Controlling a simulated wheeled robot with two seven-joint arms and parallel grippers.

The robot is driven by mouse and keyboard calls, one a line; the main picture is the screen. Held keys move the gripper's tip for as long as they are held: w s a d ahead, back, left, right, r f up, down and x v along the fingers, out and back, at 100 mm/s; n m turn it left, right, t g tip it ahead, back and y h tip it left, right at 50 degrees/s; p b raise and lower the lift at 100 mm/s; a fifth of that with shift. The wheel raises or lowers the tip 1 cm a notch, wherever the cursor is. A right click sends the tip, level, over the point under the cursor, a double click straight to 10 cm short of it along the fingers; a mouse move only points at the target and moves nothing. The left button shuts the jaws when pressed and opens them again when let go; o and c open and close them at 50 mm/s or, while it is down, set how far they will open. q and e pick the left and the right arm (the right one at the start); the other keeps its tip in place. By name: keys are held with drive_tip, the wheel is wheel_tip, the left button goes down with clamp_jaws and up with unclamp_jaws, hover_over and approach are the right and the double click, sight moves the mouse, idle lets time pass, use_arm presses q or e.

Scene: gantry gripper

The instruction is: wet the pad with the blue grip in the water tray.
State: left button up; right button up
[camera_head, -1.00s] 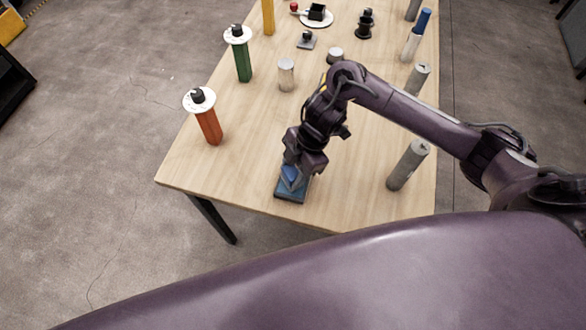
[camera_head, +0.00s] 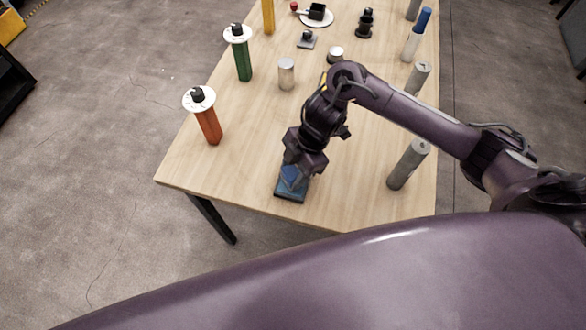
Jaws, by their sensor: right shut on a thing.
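My right gripper (camera_head: 294,176) is low over the near edge of the table, fingers pointing down. It is shut on the blue grip of the pad (camera_head: 289,179). The pad is at a small dark blue tray (camera_head: 291,197) on the table's near edge. The gripper hides much of the pad and tray, and I cannot tell how deep the pad sits or whether it touches water. My left gripper is not in view.
The wooden table (camera_head: 345,205) holds an orange post (camera_head: 209,126) and a green post (camera_head: 243,66) at left, each with a white disc. Grey cylinders (camera_head: 408,163) stand along the right edge. A metal cylinder (camera_head: 286,75) stands mid-table. Bare wood lies around the tray.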

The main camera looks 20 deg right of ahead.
sight(293, 170)
drive_tip(key=shift+f, duration=0.4)
drive_tip(key=shift+s+f, duration=0.1)
idle(1.3)
wheel_tip(293, 170, up, 7)
drive_tip(key=p, duration=0.7)
idle(0.9)
